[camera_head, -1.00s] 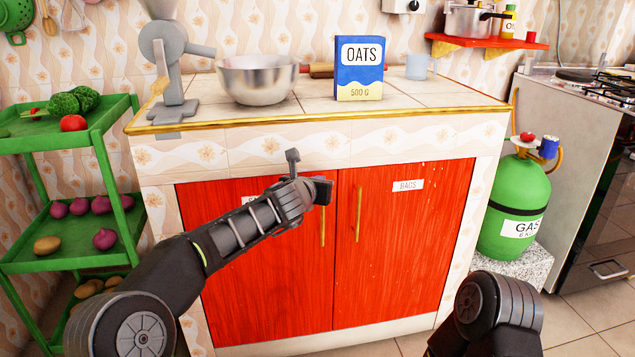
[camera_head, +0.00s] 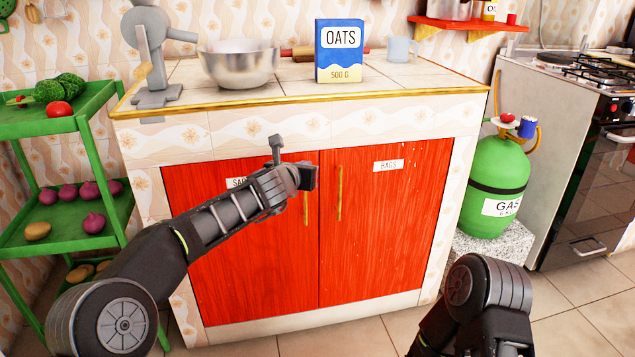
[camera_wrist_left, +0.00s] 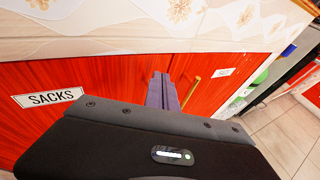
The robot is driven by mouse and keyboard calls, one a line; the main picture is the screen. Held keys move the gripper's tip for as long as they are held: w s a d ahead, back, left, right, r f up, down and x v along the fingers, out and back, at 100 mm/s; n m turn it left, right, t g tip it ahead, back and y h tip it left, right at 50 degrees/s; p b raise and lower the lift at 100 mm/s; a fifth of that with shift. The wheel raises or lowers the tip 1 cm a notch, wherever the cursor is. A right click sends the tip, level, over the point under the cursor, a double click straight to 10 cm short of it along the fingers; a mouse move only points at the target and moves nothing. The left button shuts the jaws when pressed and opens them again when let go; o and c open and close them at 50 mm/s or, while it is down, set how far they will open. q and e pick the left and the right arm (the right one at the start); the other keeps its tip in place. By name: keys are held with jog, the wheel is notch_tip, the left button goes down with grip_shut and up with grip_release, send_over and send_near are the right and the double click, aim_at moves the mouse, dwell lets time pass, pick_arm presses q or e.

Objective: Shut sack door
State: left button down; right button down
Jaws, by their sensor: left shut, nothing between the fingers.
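The red sack door (camera_head: 240,265) is the left door of the cabinet under the counter. It looks shut, level with the right door. Its white SACKS label (camera_wrist_left: 48,97) reads clearly in the left wrist view and is partly hidden by my arm in the head view. Its brass handle (camera_head: 306,208) is upright near the middle seam, its top hidden by my gripper. My left gripper (camera_head: 308,177) is shut and empty in front of the door's upper right part; its fingers (camera_wrist_left: 163,92) point at the doors. I cannot tell whether they touch. My right gripper is out of view.
The right red door (camera_head: 375,230), labelled BAGS, is shut. The tiled counter (camera_head: 290,90) above holds a metal bowl, an oats box and a grinder. A green vegetable rack (camera_head: 70,125) stands at left, a green gas bottle (camera_head: 497,185) at right.

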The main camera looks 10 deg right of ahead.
pick_arm(q)
jog(key=s+r+b, duration=0.2)
jog(key=s+b, duration=0.1)
jog(key=s, duration=0.7)
jog(key=shift+s+d+r, duration=0.15)
jog(key=shift+s+r, duration=0.1)
jog(key=shift+r, duration=0.15)
